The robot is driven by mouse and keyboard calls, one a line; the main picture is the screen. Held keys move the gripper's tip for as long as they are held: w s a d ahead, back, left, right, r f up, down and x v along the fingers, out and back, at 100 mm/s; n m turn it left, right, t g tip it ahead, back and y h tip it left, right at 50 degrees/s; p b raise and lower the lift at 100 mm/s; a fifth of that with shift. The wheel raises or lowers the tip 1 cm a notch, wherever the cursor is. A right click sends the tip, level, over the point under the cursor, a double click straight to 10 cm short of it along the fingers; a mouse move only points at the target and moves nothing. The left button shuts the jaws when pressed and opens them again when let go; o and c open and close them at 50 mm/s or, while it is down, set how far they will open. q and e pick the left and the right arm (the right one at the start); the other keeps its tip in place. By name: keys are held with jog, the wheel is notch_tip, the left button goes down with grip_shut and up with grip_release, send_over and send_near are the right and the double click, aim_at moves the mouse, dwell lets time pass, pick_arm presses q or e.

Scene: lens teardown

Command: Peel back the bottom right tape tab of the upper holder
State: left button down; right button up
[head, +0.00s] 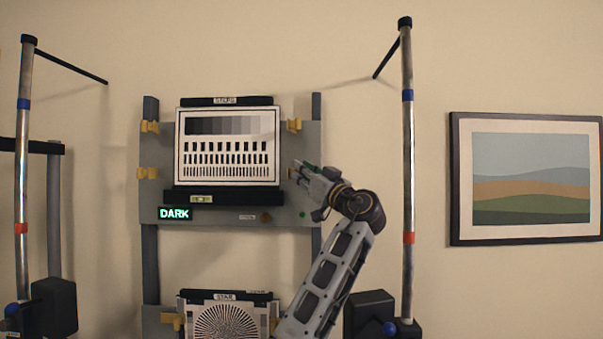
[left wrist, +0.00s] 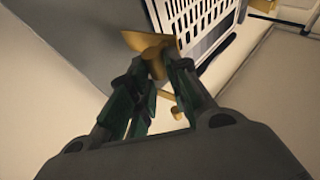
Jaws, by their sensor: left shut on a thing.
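The upper holder (head: 172,150) carries a white test chart (head: 228,173) labelled STEPS, with grey steps and rows of black bars. Yellow tape tabs sit at its top left (head: 150,127), bottom left (head: 147,173) and top right (head: 294,125). My left gripper (head: 299,169) is at the chart's bottom right corner and hides most of the bottom right tape tab there. In the left wrist view, that yellow tab (left wrist: 144,42) shows at the fingertips (left wrist: 166,68), and the fingers are shut on it. My right gripper is not in view.
A dark ledge (head: 240,199) with a small level and a lit DARK display (head: 174,213) lie below the chart. A lower STAR chart (head: 225,323) is partly visible. Poles stand left (head: 24,180) and right (head: 408,170). A framed picture (head: 530,229) hangs at right.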

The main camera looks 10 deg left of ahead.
pick_arm(q)
jog(key=c, duration=1.6)
grip_release()
jog(key=shift+w+r, duration=0.1)
jog(key=shift+r, duration=0.3)
jog(key=shift+o, duration=1.1)
jog(key=shift+w+f, duration=0.3)
jog(key=shift+w, duration=0.2)
jog(key=shift+s, duration=0.15)
jog(key=shift+f, duration=0.15)
jog(key=v, duration=1.2)
jog(key=shift+s, duration=0.1)
